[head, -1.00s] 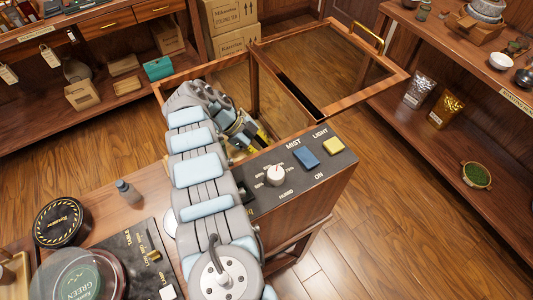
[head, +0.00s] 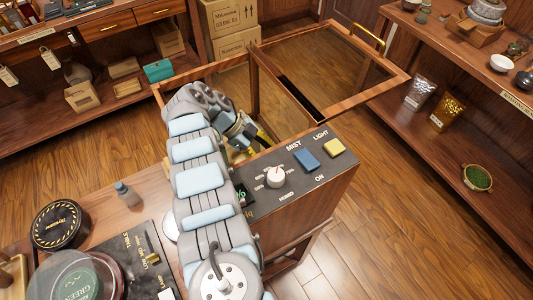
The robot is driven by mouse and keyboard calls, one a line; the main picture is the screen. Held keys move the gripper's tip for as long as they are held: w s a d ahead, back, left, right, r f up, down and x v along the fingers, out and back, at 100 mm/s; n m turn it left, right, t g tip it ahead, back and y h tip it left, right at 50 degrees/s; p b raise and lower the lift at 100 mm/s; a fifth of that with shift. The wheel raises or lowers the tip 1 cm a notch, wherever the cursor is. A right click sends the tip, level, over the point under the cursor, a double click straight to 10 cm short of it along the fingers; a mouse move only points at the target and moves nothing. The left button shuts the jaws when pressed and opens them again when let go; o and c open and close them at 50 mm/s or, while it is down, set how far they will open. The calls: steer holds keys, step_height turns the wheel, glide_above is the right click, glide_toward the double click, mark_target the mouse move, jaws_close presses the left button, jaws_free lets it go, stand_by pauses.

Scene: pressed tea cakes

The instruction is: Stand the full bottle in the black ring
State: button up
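My gripper (head: 242,136) reaches down inside the glass-sided wooden cabinet (head: 297,222), behind its control panel. My own arm covers much of it, and its fingertips are hidden, so I cannot tell whether it is open or holds anything. Something yellow shows beside it, too covered to name. A small grey bottle (head: 126,193) with a dark cap stands upright on the wooden table, left of my arm and apart from the gripper. I cannot tell whether it is full. I cannot make out a black ring.
The cabinet's framed glass lid (head: 398,75) stands open. The panel carries a white knob (head: 276,177), a blue MIST button (head: 306,160) and a yellow LIGHT button (head: 334,148). A round black tin (head: 60,224) and a clear-lidded GREEN container (head: 82,278) stand at the left.

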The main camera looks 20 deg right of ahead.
steer(key=shift+s+f, duration=0.2)
steer(key=shift+f, duration=0.4)
steer(key=shift+s+f, duration=0.2)
steer(key=shift+f, duration=0.35)
steer(key=shift+r, duration=0.15)
steer(key=shift+w+r+p, duration=0.1)
steer(key=shift+r+p, duration=0.6)
steer(key=shift+r, duration=0.1)
steer(key=shift+w+a+r+b, duration=0.15)
steer(key=shift+w+b, duration=0.1)
steer(key=shift+b, duration=0.1)
steer(key=shift+b+v, duration=0.55)
steer(key=shift+v, duration=0.3)
steer(key=b+v, duration=0.2)
steer(key=b, duration=0.1)
steer(key=shift+r+b, duration=0.3)
steer(key=shift+b, duration=0.05)
